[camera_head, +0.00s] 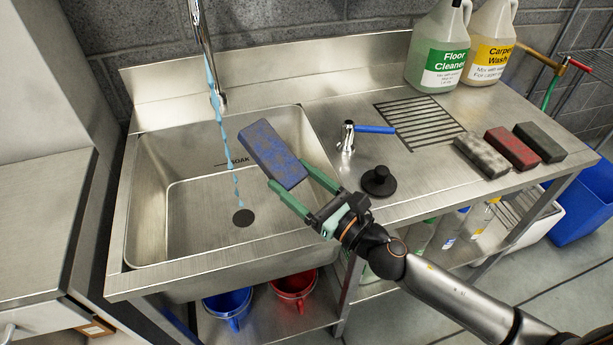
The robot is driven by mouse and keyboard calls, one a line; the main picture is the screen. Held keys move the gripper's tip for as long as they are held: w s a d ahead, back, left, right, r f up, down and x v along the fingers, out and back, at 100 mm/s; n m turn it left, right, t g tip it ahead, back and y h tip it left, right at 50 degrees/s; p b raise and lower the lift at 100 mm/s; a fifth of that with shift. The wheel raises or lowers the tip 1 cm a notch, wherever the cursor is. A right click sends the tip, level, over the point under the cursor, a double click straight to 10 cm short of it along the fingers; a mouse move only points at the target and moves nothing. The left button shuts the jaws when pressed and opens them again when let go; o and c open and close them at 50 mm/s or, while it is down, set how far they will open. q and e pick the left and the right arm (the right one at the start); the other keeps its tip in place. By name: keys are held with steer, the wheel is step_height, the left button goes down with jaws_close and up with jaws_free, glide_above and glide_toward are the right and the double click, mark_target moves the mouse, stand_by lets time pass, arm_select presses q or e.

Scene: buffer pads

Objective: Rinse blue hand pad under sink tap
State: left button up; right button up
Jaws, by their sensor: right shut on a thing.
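The blue hand pad (270,150) is a blue block with dark mottled patches. My right gripper (291,191) is shut on its lower right end and holds it tilted above the right part of the sink basin (160,215). The tap (203,45) hangs over the basin at the back. A thin blue stream of water (225,140) falls from it towards the dark drain (243,217). The pad is to the right of the stream and appears apart from it. A tap lever with a blue handle (375,129) stands on the counter right of the basin. My left gripper is not in view.
A black stopper (379,180) stands on the counter near the basin. Grey (482,156), red (512,147) and dark (540,142) pads lie at the right. Two jugs (440,50) stand at the back. Blue (229,303) and red (294,289) buckets sit below.

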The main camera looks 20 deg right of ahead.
steer(key=shift+w+a, duration=0.25)
steer(key=shift+w, duration=0.1)
steer(key=f+x, duration=0.1)
steer(key=x, duration=1)
steer(key=shift+w+a, duration=0.25)
steer(key=shift+w, duration=0.15)
steer(key=shift+w+a+f, duration=0.1)
steer(key=shift+w, duration=0.15)
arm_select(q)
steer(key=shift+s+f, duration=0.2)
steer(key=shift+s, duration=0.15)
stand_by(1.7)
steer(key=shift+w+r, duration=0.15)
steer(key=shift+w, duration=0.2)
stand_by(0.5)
